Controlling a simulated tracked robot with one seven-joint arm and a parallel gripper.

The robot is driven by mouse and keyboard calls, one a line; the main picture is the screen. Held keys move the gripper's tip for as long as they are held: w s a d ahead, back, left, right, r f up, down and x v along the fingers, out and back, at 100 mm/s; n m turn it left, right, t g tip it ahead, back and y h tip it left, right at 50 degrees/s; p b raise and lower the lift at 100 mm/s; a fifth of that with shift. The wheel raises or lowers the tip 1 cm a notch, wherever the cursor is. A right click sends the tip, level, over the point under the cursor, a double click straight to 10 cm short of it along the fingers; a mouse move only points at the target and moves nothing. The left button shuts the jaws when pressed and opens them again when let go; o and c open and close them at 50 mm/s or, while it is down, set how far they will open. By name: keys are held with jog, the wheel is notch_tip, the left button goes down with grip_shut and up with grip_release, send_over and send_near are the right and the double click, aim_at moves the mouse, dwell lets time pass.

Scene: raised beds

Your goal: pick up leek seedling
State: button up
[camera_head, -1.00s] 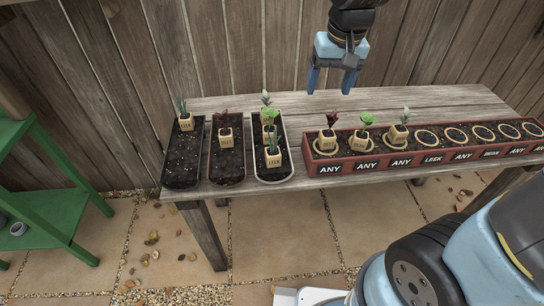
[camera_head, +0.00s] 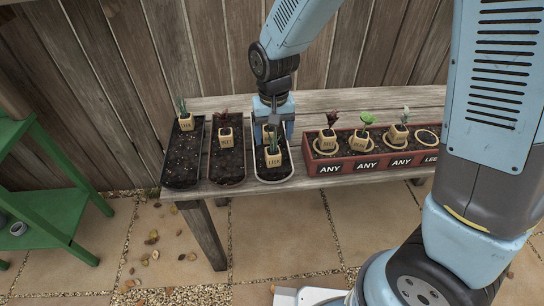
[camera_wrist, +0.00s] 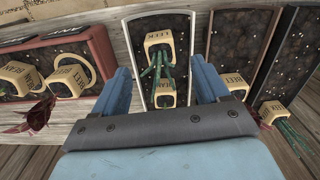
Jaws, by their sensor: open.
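A leek seedling in a tan cube pot labelled LEEK (camera_head: 273,161) stands at the near end of the third dark soil tray. In the wrist view its pot (camera_wrist: 159,39) and green leaves (camera_wrist: 157,70) show between the finger lines. My gripper (camera_head: 273,128) is open over this tray, behind the leek pot in the head view. In the wrist view my gripper (camera_wrist: 160,68) has its blue fingers apart, on either side of the tray, with nothing between them held. Another tan pot (camera_wrist: 165,98) sits in the same tray, close to the gripper; my gripper mostly hides it in the head view.
Two more soil trays stand to the left, with a beet pot (camera_head: 226,138) and a pot with long leaves (camera_head: 186,122). A red planter (camera_head: 330,167) with several ringed holes and potted seedlings lies to the right. A green shelf (camera_head: 50,205) stands at far left.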

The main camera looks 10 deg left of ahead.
aim_at(273, 151)
jog(key=shift+w+f, duration=0.1)
jog(key=shift+f, duration=3.75)
jog(key=c, duration=1.1)
